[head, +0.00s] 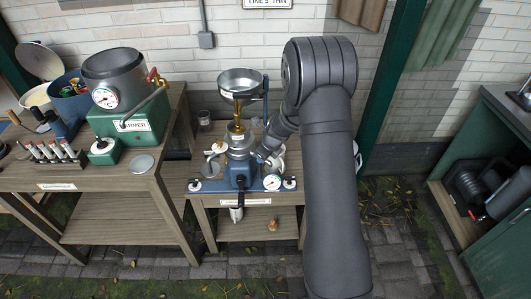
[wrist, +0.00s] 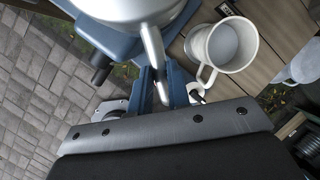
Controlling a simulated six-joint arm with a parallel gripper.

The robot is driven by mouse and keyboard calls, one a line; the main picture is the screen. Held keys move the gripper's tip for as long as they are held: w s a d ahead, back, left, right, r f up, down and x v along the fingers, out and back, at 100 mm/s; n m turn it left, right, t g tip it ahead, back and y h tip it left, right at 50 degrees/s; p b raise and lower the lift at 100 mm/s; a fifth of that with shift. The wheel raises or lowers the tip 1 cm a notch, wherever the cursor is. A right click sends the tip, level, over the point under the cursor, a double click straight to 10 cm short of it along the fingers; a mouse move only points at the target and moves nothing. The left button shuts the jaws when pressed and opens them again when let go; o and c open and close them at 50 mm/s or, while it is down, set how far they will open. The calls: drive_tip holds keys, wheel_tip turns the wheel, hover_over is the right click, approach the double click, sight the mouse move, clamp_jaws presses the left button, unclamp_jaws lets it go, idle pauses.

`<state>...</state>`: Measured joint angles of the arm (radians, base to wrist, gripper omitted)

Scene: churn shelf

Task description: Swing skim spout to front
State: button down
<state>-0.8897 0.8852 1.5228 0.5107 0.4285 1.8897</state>
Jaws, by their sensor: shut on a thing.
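The cream separator (head: 240,165) stands on the small middle table, with a blue base and a steel bowl on top (head: 240,82). In the wrist view a silver tube, the skim spout (wrist: 154,50), comes down from the round metal body (wrist: 125,8). My gripper (wrist: 162,88) has its blue fingers closed around the lower part of this spout. In the head view my gripper (head: 266,155) is at the right side of the separator, partly hidden by my own arm. The spout cannot be made out clearly there.
A white mug (wrist: 230,48) with pale liquid stands close beside the gripper in the wrist view. A green warmer (head: 130,125) stands on the left bench. Paved floor lies in front.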

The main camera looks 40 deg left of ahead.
drive_tip(key=shift+s+m, duration=0.25)
drive_tip(key=shift+m, duration=0.05)
drive_tip(key=c, duration=1.4)
unclamp_jaws()
drive_tip(key=shift+s, duration=0.1)
drive_tip(key=shift+o, duration=0.2)
drive_tip(key=shift+r, duration=0.1)
drive_tip(key=v, duration=1.7)
drive_tip(key=shift+s, duration=0.15)
